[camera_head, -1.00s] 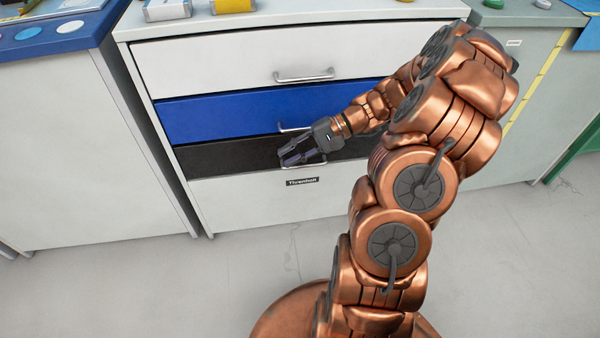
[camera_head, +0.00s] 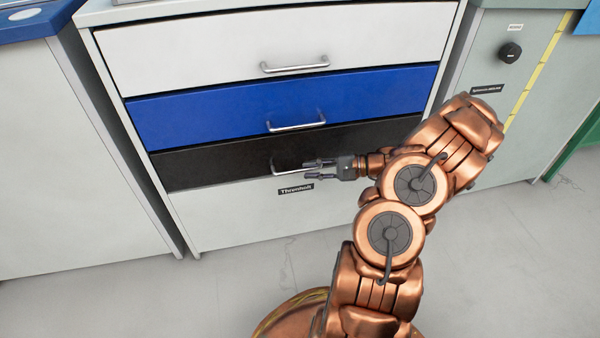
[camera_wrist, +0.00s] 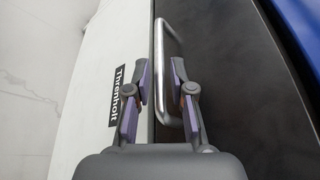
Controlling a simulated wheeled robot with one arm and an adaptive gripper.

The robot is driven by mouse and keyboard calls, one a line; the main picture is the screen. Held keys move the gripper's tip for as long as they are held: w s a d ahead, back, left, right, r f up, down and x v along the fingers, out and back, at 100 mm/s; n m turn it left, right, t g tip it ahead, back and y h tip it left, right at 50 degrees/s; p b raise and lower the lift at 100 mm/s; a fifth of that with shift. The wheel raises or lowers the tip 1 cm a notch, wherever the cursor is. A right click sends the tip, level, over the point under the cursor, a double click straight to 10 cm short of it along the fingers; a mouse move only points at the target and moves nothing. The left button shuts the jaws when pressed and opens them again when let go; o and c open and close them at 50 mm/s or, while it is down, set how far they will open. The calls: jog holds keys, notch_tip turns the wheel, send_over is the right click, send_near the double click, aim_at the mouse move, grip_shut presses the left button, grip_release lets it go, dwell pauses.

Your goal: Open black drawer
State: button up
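The black drawer (camera_head: 220,165) is the third front down in the white cabinet. It looks closed. Its silver bar handle (camera_head: 282,172) sits low on the front, and part of it is hidden by my gripper (camera_head: 316,169). My gripper points left at the handle's right part, fingers apart. In the wrist view, my gripper (camera_wrist: 160,62) is open, one finger each side of the handle bar (camera_wrist: 187,110). The bar runs close beside the right finger; I cannot tell whether they touch. The black front (camera_wrist: 245,90) fills the right side there.
A blue drawer (camera_head: 200,115) and a white drawer (camera_head: 200,55) with similar handles are above. A white panel labelled "Threnholt" (camera_head: 296,190) is below. A green-grey cabinet (camera_head: 490,140) stands to the right. Floor (camera_head: 230,290) in front is clear.

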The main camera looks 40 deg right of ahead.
aim_at(305, 170)
jog(key=shift+b+x, duration=0.45)
jog(key=shift+x, duration=1.5)
grip_shut()
